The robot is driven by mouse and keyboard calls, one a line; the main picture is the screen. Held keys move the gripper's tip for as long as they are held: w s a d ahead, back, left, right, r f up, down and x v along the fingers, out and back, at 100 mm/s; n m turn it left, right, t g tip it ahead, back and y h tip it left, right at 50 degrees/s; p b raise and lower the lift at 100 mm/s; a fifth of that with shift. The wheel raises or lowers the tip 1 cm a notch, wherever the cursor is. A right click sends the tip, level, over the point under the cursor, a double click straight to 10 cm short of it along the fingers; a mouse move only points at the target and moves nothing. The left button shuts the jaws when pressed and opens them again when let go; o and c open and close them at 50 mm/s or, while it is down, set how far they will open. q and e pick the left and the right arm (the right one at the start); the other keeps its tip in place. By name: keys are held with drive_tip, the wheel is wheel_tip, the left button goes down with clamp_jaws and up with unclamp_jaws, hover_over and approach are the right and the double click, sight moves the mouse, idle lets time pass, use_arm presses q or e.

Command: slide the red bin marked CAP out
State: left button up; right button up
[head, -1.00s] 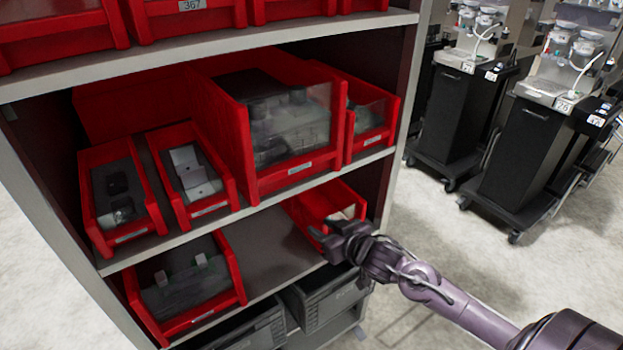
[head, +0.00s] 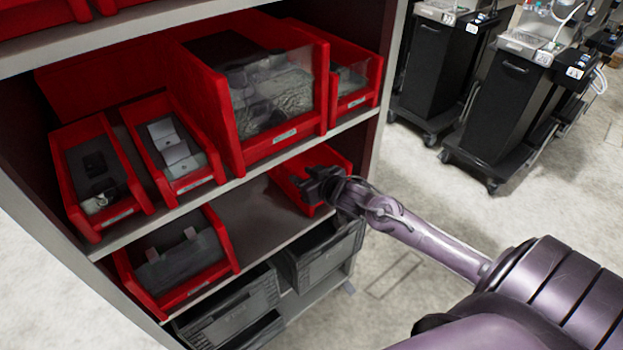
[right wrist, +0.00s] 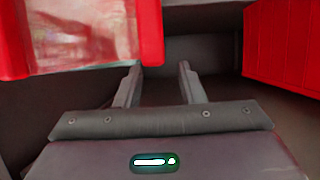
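Several red bins stand on the shelves, but their front labels are too small to read, so I cannot tell which is marked CAP. A red bin (head: 327,158) sits at the right end of the lower shelf, partly hidden by my right gripper (head: 308,185), which is at its front. I cannot tell whether they touch. In the right wrist view my right gripper (right wrist: 157,75) has its two fingers apart with nothing between them. A red bin with a clear front (right wrist: 85,35) is at upper left there, and another red wall (right wrist: 283,45) at right. My left gripper is not in view.
A large red bin (head: 212,125) and smaller ones fill the middle shelf (head: 205,200). Another red bin (head: 222,240) stands at the left of the lower shelf, with bare shelf beside it. Grey crates (head: 240,300) are below. Black carts (head: 505,110) stand at right.

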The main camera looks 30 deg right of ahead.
sight(294, 172)
drive_tip(key=shift+x, duration=1.9)
clamp_jaws()
